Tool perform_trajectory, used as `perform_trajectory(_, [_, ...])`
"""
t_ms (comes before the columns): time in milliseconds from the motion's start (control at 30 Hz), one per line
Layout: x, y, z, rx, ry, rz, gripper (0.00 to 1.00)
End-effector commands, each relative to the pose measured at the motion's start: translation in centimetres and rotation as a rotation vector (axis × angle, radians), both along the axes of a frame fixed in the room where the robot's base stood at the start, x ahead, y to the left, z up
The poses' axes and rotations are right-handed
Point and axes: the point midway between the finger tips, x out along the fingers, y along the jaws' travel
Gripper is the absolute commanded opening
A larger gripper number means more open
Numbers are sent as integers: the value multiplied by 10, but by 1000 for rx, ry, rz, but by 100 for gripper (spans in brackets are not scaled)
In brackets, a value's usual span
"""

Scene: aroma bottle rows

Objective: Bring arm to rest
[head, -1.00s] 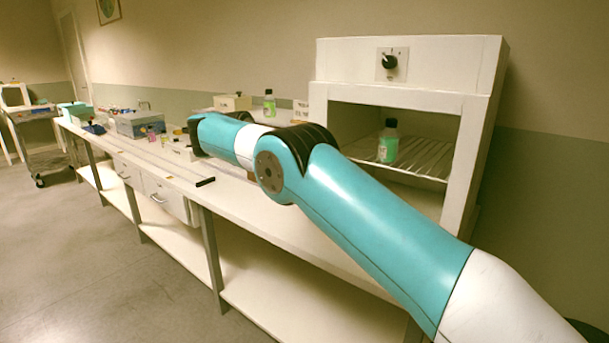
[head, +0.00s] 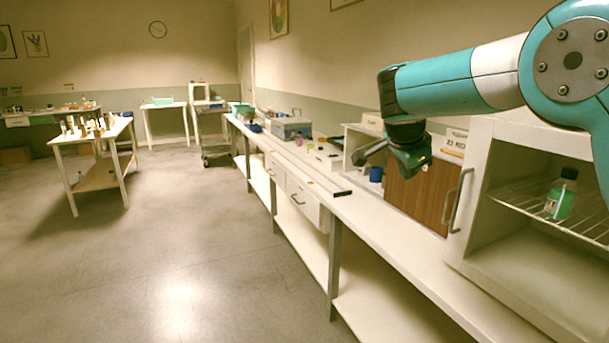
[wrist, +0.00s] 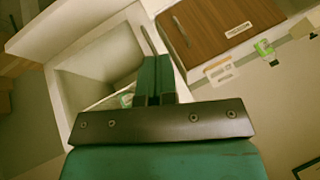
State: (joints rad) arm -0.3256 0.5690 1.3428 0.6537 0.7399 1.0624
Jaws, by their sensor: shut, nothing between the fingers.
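My arm reaches in from the right in the head view, bent at the elbow. My gripper (head: 418,165) hangs above the long bench, in front of a brown-doored cabinet. In the wrist view my gripper (wrist: 157,80) has its two fingers together with nothing between them. The brown door shows above and to the right of the fingers there. The fingers appear apart from the bench and from the things on it.
A white open oven-like cabinet (head: 470,240) stands at the right, with a green bottle (head: 561,195) on its wire rack. The long bench (head: 385,235) carries a grey box (head: 291,128) and small items. A side table (head: 98,133) stands left across open floor.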

Motion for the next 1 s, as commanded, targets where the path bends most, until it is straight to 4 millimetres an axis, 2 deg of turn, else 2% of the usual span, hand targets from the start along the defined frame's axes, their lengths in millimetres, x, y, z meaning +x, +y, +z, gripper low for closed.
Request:
perform_trajectory(33, [-26,5,5,-17,63,163,0])
perform_trajectory(167, [-101,26,2,-51,214,624,0])
perform_trajectory(267, [-175,43,-7,-58,294,983,0])
perform_trajectory(300, [-206,49,-12,-56,316,1124,0])
perform_trajectory(400, [-279,62,-24,-42,340,1431,0])
perform_trajectory(533, [-352,74,-36,-19,330,1720,0])
perform_trajectory(600, [-379,78,-41,-8,318,1824,0])
perform_trajectory(700, [-401,82,-45,2,303,1911,0])
perform_trajectory(800, [-408,83,-46,7,298,1940,0])
perform_trajectory(1000, [-408,84,-46,8,298,1941,0])
